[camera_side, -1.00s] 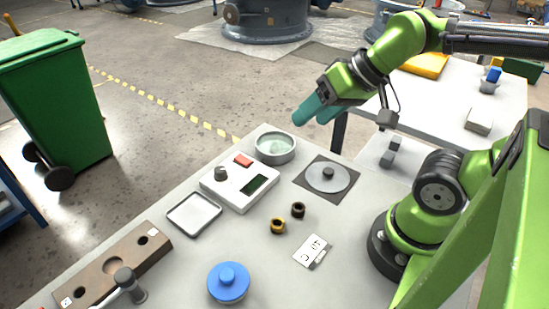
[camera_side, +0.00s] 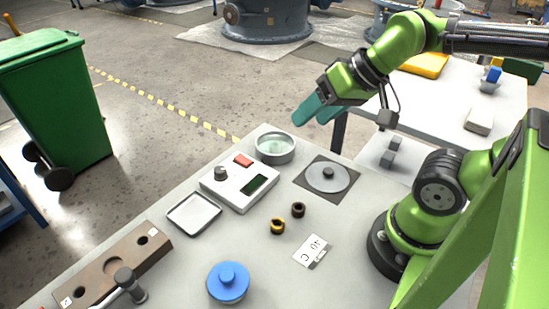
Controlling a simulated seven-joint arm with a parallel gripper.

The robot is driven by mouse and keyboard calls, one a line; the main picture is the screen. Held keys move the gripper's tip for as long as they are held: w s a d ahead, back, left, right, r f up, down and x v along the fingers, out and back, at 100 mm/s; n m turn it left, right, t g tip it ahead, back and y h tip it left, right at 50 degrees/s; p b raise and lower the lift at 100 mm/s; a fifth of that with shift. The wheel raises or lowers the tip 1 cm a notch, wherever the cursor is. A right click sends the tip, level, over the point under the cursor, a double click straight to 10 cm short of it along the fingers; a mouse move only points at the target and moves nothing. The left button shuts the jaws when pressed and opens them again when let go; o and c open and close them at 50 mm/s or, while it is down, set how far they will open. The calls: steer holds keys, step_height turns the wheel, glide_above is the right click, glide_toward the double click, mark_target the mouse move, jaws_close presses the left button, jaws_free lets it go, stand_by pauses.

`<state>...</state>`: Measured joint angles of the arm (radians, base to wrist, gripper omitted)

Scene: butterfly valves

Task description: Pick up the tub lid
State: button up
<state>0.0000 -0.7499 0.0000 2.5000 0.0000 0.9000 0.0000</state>
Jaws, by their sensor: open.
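A flat round grey lid with a dark knob (camera_side: 328,177) lies on a dark square mat at the back right of the work table; I take it to be the tub lid. A round grey tub (camera_side: 276,148), open at the top with pale green inside, stands to its left. My gripper (camera_side: 318,114) is open and empty, its teal fingers pointing down and left. In the picture it is above the tub and the lid, touching neither. A blue round piece with a knob (camera_side: 228,282) stands at the table's front.
Table space right of the blue piece is clear.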

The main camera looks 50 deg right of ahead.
steer(key=shift+o, duration=0.2)
steer(key=shift+d, duration=0.1)
steer(key=g+h, duration=0.2)
steer(key=g, duration=0.5)
glide_above(328, 169)
step_height(328, 169, down, 7)
steer(key=shift+n, duration=0.5)
steer(key=f, duration=0.7)
steer(key=s+f, duration=0.1)
steer(key=f, duration=0.2)
steer(key=shift+f, duration=0.4)
steer(key=shift+w+f, duration=0.25)
steer(key=shift+f, duration=1.15)
steer(key=shift+w+f, duration=0.2)
steer(key=shift+f, duration=1.15)
jaws_close()
